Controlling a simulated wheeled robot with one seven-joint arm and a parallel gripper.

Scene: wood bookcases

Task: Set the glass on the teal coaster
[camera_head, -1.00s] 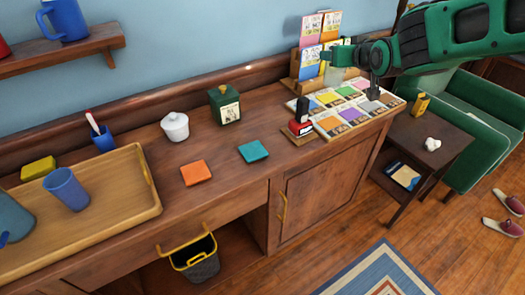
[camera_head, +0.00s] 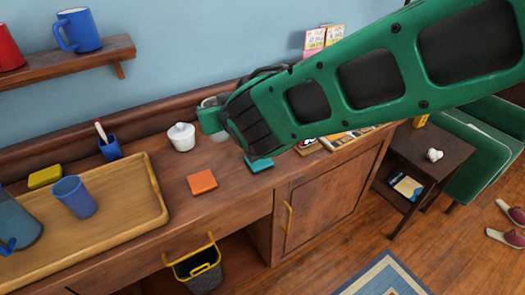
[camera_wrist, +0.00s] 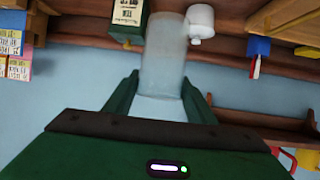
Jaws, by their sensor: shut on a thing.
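The glass (camera_wrist: 163,55), clear and frosted-looking, stands between the two green fingers of my gripper (camera_wrist: 158,98) in the wrist view, and the fingers are shut on it. In the head view my gripper (camera_head: 212,118) is over the back of the counter, and only a faint part of the glass (camera_head: 221,137) shows below it. The teal coaster (camera_head: 259,164) lies flat on the counter, to the right of and nearer than the glass. My arm hides part of the coaster. The coaster does not show in the wrist view.
An orange coaster (camera_head: 202,182) lies left of the teal one. A white lidded pot (camera_head: 181,137) stands close left of my gripper. A green canister (camera_wrist: 113,20) is beside the glass in the wrist view. A wooden tray (camera_head: 146,222) with a blue cup (camera_head: 74,197) fills the left side.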

